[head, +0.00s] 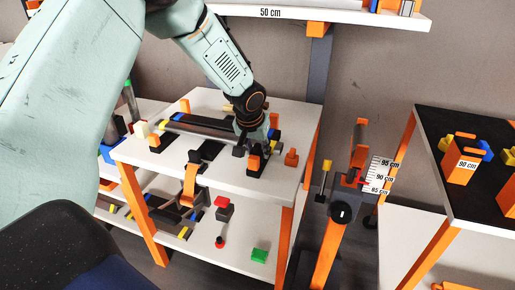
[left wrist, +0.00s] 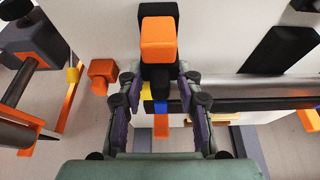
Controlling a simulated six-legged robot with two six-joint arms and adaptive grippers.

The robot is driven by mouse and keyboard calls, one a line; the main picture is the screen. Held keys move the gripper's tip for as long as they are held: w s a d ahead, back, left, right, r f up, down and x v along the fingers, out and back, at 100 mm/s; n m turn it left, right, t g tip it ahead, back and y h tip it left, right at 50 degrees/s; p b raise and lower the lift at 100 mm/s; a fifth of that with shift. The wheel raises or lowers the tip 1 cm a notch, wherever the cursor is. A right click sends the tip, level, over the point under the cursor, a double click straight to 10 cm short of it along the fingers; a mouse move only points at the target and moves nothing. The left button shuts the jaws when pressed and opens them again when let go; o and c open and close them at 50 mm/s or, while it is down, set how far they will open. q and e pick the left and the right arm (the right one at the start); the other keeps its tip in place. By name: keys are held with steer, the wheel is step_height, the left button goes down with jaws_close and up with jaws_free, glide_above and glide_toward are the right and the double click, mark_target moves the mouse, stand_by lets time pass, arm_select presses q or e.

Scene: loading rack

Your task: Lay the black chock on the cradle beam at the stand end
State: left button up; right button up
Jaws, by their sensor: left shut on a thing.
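My left gripper (head: 256,140) reaches down from above to the right end of the white table. In the left wrist view its fingers (left wrist: 157,100) are closed in on a black piece (left wrist: 157,77), which appears to be the black chock. The piece sits right by an orange block (left wrist: 157,38) at the end of a black cradle beam; this orange block also shows in the head view (head: 253,163). A silver tube (left wrist: 245,88) lies across beside the fingers. The fingers hide much of the chock, and I cannot tell whether it rests on the beam. My right gripper is not in view.
An orange knob (head: 291,157) stands close on the right. A stand with a height scale (head: 379,174) is right of the table. A lower shelf holds several small parts.

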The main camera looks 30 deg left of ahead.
arm_select(q)
steer(key=shift+f, duration=0.5)
stand_by(1.0)
steer(key=o, duration=1.2)
steer(key=shift+o, duration=0.2)
steer(key=shift+r, duration=0.1)
steer(key=v, duration=1.2)
steer(key=shift+s, duration=0.1)
